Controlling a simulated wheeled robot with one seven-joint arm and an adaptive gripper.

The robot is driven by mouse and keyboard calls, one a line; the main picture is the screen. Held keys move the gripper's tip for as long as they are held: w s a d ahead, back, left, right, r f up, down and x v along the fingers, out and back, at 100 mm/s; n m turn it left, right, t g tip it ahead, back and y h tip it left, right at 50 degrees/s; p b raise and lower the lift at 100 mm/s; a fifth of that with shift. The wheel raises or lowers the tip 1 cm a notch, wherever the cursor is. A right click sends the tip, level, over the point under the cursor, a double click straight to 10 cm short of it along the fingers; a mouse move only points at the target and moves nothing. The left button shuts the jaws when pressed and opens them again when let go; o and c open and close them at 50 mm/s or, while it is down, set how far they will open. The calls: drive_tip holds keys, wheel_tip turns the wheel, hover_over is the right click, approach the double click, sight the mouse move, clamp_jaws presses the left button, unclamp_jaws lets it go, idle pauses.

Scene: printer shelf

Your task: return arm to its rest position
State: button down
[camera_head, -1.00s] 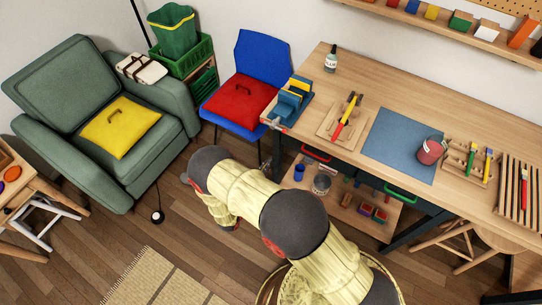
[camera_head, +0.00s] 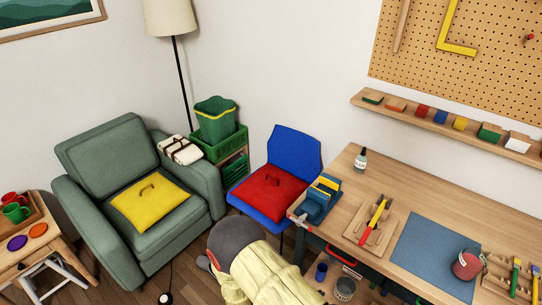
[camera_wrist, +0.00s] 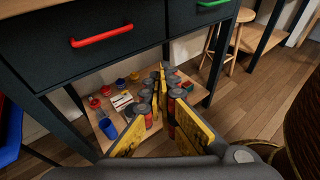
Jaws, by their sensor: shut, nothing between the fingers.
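My arm (camera_head: 262,268), pale yellow with grey joints, shows at the bottom middle of the head view, in front of the workbench. My gripper is outside the head view. In the wrist view my gripper (camera_wrist: 165,85) has two dark fingers with yellow pads that converge at the tips, shut with nothing held. It is in front of the bench's dark drawers, apart from the lower shelf behind it.
The workbench (camera_head: 375,178) stands at right with a red drawer handle (camera_wrist: 101,36) and a lower shelf (camera_wrist: 95,125) holding several cans. A blue chair (camera_head: 293,150) and green armchair (camera_head: 104,150) stand left.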

drive_tip(key=s+a+r+m+g+y, duration=0.1)
drive_tip(key=s+r+m+g+y, duration=0.15)
drive_tip(key=r+m+y, duration=0.4)
drive_tip(key=s+a+r+m+g+y, duration=0.1)
drive_tip(key=s+r+m, duration=0.3)
drive_tip(key=r, duration=0.6)
drive_tip(key=s+r+m+g+y, duration=0.2)
drive_tip(key=s+r+m+y, duration=0.25)
drive_tip(key=r, duration=0.35)
drive_tip(key=s+d+r+m+t+y, duration=0.1)
drive_tip(key=d+r+m+t, duration=0.1)
drive_tip(key=r, duration=0.7)
drive_tip(key=s+d+r+m+t+y, duration=0.1)
drive_tip(key=d+r+m+t, duration=0.2)
drive_tip(key=r, duration=0.6)
drive_tip(key=shift+s+d+r+m+t, duration=0.3)
drive_tip(key=shift+m+t, duration=0.2)
drive_tip(key=shift+t, duration=0.55)
drive_tip(key=shift+f, duration=0.1)
